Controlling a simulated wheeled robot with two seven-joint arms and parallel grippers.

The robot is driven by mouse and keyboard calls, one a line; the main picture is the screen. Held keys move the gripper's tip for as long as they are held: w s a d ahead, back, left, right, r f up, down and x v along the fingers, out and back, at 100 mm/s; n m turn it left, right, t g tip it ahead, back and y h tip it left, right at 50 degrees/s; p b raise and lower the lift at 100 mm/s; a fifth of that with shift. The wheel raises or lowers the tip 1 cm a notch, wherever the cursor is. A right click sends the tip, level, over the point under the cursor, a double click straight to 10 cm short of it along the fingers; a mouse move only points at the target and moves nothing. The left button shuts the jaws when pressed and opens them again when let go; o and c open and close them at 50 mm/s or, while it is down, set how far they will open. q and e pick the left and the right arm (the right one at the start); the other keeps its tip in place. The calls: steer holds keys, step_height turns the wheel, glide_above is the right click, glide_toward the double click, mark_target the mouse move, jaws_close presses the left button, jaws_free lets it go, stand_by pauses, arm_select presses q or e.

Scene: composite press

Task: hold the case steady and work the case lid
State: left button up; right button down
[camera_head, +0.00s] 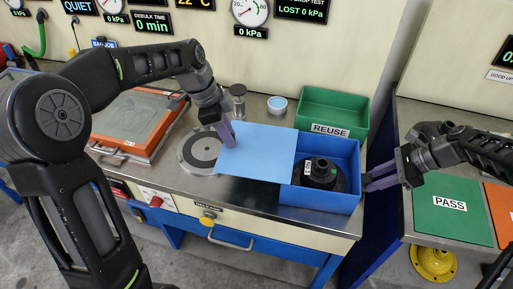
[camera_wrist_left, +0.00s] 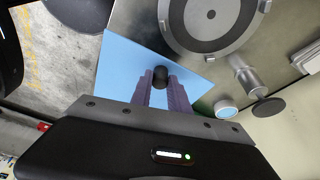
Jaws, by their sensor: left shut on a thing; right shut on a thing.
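The blue case (camera_head: 325,202) stands on the steel bench, its right part open to view. Its light blue lid (camera_head: 262,153) lies flat and extends out to the left, clear of the right part. My left gripper (camera_head: 227,136) is shut on the lid's black knob (camera_wrist_left: 160,74), which shows between the fingers in the left wrist view; the lid (camera_wrist_left: 125,70) spreads around it. My right gripper (camera_head: 370,180) is shut on the right wall of the case. A black domed part (camera_head: 319,174) with a small label sits inside the case.
A green REUSE bin (camera_head: 333,108) stands right behind the case. A round grey plate (camera_head: 199,153) lies beside the lid's left edge. A small metal weight (camera_head: 238,100) and a blue-topped tin (camera_head: 277,105) stand behind. A green PASS mat (camera_head: 451,207) lies right.

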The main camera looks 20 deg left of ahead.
mark_target(293, 154)
arm_select(q)
steer(key=shift+d, duration=0.15)
jaws_close()
steer(key=shift+w+d, duration=0.2)
steer(key=shift+d, duration=2.55)
steer(key=shift+w+d, duration=0.25)
steer(key=shift+d, duration=2.45)
steer(key=shift+w+d, duration=0.2)
steer(key=shift+d, duration=3)
steer(key=o, duration=1)
jaws_free()
steer(key=shift+a+r, duration=0.1)
steer(key=shift+r, duration=0.05)
steer(key=v, duration=1.1)
steer(key=shift+a+r, duration=0.15)
steer(key=shift+r, duration=0.2)
